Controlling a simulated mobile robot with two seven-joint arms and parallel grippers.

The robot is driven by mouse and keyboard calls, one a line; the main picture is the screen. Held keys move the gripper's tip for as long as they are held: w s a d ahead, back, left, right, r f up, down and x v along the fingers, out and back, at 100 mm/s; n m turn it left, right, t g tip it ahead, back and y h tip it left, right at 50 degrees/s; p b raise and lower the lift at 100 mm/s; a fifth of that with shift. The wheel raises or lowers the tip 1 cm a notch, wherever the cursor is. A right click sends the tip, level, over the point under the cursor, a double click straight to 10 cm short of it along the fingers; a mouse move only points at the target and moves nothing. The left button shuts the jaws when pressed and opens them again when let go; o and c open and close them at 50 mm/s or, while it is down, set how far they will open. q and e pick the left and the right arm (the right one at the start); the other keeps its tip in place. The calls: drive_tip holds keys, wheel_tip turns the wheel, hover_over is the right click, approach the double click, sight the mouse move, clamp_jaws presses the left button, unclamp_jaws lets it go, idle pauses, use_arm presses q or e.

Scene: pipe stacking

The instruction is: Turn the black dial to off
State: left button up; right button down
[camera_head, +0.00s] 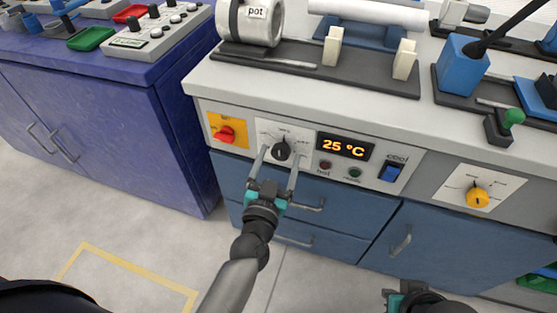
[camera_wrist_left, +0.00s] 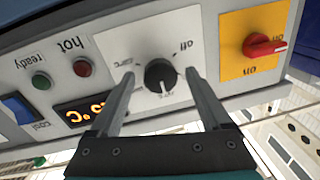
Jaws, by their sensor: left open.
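The black dial (camera_head: 281,150) sits on a white plate on the front panel, left of the temperature display. In the left wrist view, which is turned over, the dial (camera_wrist_left: 160,76) has its white mark toward the bottom, at the middle label. The word "off" (camera_wrist_left: 184,47) is at its upper right there. My left gripper (camera_head: 279,156) is open, with one finger on each side of the dial; in the wrist view (camera_wrist_left: 160,74) gaps show between fingers and dial. My right gripper (camera_head: 392,298) is partly in view at the bottom edge, its fingers unclear.
A red switch on a yellow plate (camera_head: 225,131) is left of the dial. A yellow dial (camera_head: 478,197) is farther right. Drawer handles (camera_head: 308,206) are below. The pot (camera_head: 250,22) lies above.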

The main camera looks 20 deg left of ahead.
use_arm(q)
clamp_jaws()
idle(0.7)
